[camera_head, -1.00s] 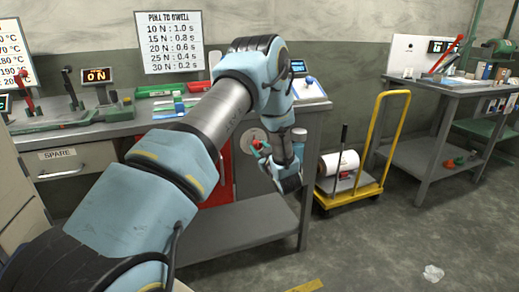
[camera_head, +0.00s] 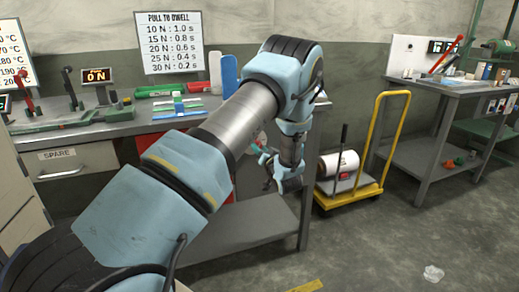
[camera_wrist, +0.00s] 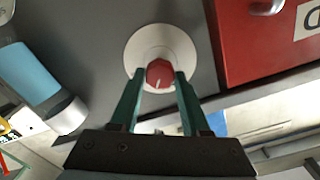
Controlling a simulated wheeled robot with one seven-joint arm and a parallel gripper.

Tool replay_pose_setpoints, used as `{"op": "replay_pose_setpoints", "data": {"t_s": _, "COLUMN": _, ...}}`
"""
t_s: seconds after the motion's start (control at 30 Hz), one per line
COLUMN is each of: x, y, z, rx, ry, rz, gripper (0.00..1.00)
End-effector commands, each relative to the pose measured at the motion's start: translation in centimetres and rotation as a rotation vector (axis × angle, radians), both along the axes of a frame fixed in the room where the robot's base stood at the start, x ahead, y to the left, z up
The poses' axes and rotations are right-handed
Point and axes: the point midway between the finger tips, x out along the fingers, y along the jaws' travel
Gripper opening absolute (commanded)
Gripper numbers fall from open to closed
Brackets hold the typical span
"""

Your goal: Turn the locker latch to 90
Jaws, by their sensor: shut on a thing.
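A red knob (camera_wrist: 159,73) with a white pointer line sits on a round white dial plate (camera_wrist: 142,42) on a grey panel. In the wrist view the green fingers of my gripper (camera_wrist: 160,82) are on either side of the knob and shut on it. The pointer line is short and slants slightly; no scale marks are readable on the plate. In the head view my gripper (camera_head: 264,157) is at the front of the bench, below its top. There my arm covers part of the panel and the knob cannot be made out clearly.
A red front (camera_wrist: 265,35) with a metal handle adjoins the grey panel. A bench top (camera_head: 60,133) carries levers and trays above. A yellow trolley (camera_head: 383,150) with a white roll stands to the right. The floor between trolley and right-hand workbench (camera_head: 445,90) is clear.

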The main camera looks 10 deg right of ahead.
Motion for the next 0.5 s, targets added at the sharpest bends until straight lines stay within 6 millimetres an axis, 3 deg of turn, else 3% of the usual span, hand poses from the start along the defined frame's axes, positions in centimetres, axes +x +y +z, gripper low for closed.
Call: {"op": "replay_pose_setpoints", "data": {"t_s": 0.5, "x": -0.11, "y": -0.17, "z": -0.09, "rx": 0.486, "ry": 0.064, "rz": -0.003, "gripper": 0.0}}
